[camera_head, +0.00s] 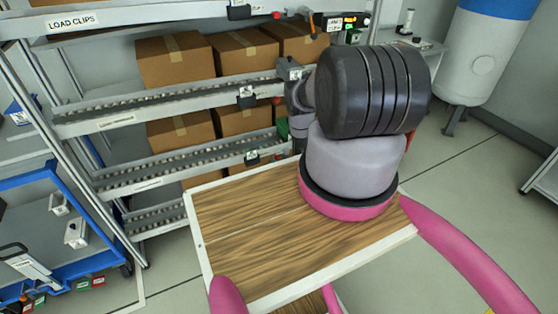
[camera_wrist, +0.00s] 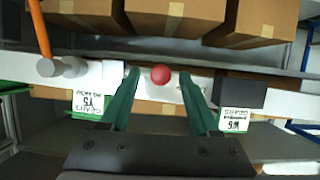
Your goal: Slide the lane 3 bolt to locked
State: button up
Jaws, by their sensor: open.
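A round red knob (camera_wrist: 161,75) shows in the wrist view on a pale metal rail (camera_wrist: 282,101). My gripper (camera_wrist: 159,80) is open, with one green finger on each side of the knob; whether they touch it I cannot tell. A pale bar end lies left of the knob and a dark block (camera_wrist: 240,92) lies right. In the head view my arm hides most of the gripper, and a small red knob (camera_head: 278,100) shows at the middle lane's right end. I cannot read a lane number or tell whether the bolt is locked.
The rack's roller lanes (camera_head: 185,101) hold several cardboard boxes (camera_head: 174,60). An orange lever (camera_wrist: 38,28) with a grey pivot stands left of my fingers. Two green-edged tags hang below the rail. A blue cart (camera_head: 75,262) stands left; open floor lies right.

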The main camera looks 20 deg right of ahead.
jog(key=shift+c, duration=0.4)
grip_shut()
jog(key=shift+d, duration=0.1)
dwell(1.0)
